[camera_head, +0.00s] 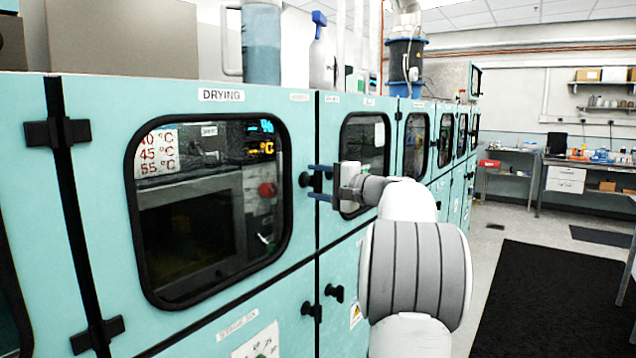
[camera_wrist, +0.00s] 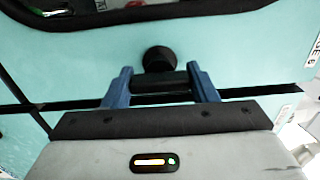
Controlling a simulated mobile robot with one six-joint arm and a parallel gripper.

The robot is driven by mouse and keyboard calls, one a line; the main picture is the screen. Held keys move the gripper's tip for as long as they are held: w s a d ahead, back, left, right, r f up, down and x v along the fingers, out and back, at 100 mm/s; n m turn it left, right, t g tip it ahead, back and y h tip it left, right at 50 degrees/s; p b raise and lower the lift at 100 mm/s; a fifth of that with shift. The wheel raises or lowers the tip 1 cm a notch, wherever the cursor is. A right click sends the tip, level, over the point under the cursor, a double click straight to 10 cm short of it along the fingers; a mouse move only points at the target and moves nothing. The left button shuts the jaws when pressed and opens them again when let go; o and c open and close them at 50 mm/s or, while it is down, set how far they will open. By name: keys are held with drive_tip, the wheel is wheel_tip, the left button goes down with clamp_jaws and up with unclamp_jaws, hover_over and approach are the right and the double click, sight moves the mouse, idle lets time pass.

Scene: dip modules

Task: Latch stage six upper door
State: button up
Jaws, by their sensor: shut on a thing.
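The upper door (camera_head: 215,282), labelled DRYING with a dark framed window, looks flush with the cabinet front. Its black knob (camera_head: 305,180) is at the right edge, beside the seam with the neighbouring panel. My gripper (camera_head: 321,181) reaches in from the right at this seam, its blue fingers one above the other. In the wrist view, my gripper (camera_wrist: 161,80) is shut on a black latch handle (camera_wrist: 172,78). The round knob (camera_wrist: 158,59) shows just beyond it. The fingers and grey palm hide part of the latch. A partly cut-off label (camera_wrist: 313,48) ends in a 6.
Lower black latch parts (camera_head: 335,292) show below. More teal doors with windows (camera_head: 416,143) run away to the right. A spray bottle (camera_head: 320,55) and a jug (camera_head: 261,42) stand on top. The floor with a dark mat (camera_head: 540,300) is clear on the right.

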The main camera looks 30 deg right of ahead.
idle(0.3)
drive_tip(key=o, duration=1)
drive_tip(key=b+v, duration=0.1)
drive_tip(key=v, duration=0.7)
drive_tip(key=shift+w, duration=0.1)
